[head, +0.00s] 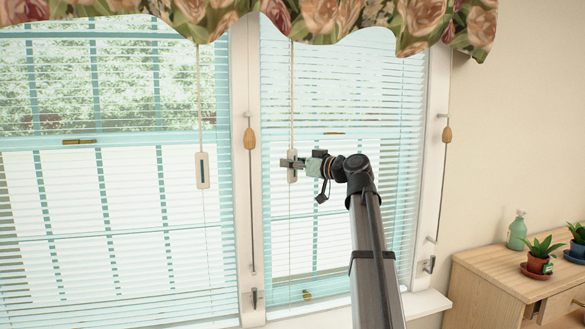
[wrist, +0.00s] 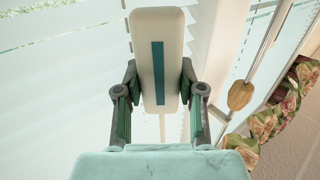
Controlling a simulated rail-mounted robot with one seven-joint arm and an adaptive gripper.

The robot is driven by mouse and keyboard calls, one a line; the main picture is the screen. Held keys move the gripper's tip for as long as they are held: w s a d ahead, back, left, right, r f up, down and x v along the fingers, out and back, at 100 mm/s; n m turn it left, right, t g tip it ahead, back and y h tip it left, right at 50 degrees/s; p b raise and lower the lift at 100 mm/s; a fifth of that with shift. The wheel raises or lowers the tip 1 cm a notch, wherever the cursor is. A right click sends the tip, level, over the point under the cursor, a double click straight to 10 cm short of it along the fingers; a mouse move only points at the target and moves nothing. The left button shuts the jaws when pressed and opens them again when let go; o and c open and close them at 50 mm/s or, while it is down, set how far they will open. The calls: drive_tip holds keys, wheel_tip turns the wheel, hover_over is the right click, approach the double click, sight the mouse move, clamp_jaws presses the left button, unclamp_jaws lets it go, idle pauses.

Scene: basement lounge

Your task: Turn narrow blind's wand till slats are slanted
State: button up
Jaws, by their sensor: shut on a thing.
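The narrow blind (head: 385,110) hangs in the right-hand window. Its pale slats are level or nearly so, with thin gaps between them. A cord (head: 292,90) runs down in front of it to a whitish tab (head: 292,179). My gripper (head: 290,163) is shut on this tab. In the wrist view the tab (wrist: 172,60) stands between the fingers (wrist: 160,100), with a teal stripe down its face. Slim rods with wooden knobs hang at the narrow window's left (head: 251,200) and right (head: 443,185) sides. I cannot tell which hanging piece is the wand.
A wider blind (head: 110,180) hangs at left with a similar tab (head: 202,171) on a cord. A floral valance (head: 330,18) covers the tops. A wooden cabinet (head: 480,275) at right holds potted plants (head: 540,258) and a green bottle (head: 517,232).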

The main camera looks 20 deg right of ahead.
idle(0.3)
drive_tip(key=o, duration=1.2)
drive_tip(key=shift+c, duration=0.2)
drive_tip(key=shift+a+r+m+h+p, duration=0.1)
drive_tip(key=shift+m+h+p, duration=0.25)
drive_tip(key=shift+p, duration=0.3)
drive_tip(key=shift+s+r+m+t+h+p, duration=0.1)
drive_tip(key=shift+m+t+h+p, duration=0.4)
drive_tip(key=shift+h+p, duration=0.45)
drive_tip(key=m+h+p, duration=0.1)
drive_tip(key=h+p, duration=0.1)
drive_tip(key=p, duration=0.1)
drive_tip(key=shift+m+t+p, duration=0.25)
drive_tip(key=shift+t+p, duration=0.05)
drive_tip(key=shift+p, duration=0.1)
drive_tip(key=m+h+p, duration=0.1)
drive_tip(key=h+p, duration=0.1)
drive_tip(key=p, duration=0.1)
drive_tip(key=p, duration=0.2)
drive_tip(key=shift+r+m+h+p, duration=0.1)
drive_tip(key=shift+m+h+p, duration=0.2)
drive_tip(key=m+h+p, duration=0.2)
drive_tip(key=h+p, duration=0.1)
drive_tip(key=p, duration=0.7)
